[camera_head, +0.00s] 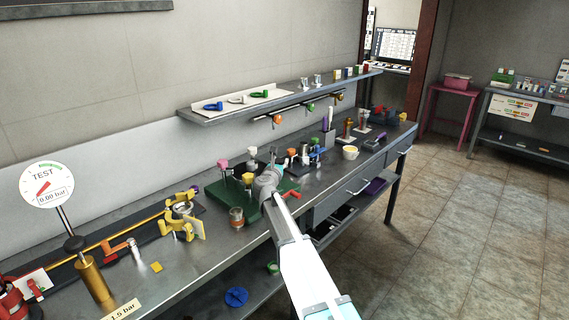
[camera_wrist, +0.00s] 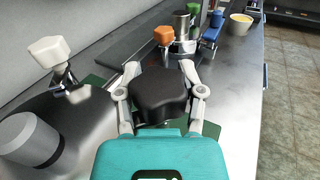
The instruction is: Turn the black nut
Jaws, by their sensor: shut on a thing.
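The black nut (camera_wrist: 160,92) shows in the wrist view as a dark, faceted block between the two fingers of my gripper (camera_wrist: 160,98). The fingers sit on its left and right sides and are shut on it. Its underside and whatever it sits on are hidden. In the head view, my gripper (camera_head: 268,178) is over the green base (camera_head: 222,196) on the workbench, and my arm hides the nut there.
A white nut (camera_wrist: 50,52) stands close on the left in the wrist view, with an orange nut (camera_wrist: 164,35) beyond. In the head view, a pink nut (camera_head: 223,164) and a jar (camera_head: 236,217) are near the gripper. A shelf (camera_head: 285,98) hangs above the bench.

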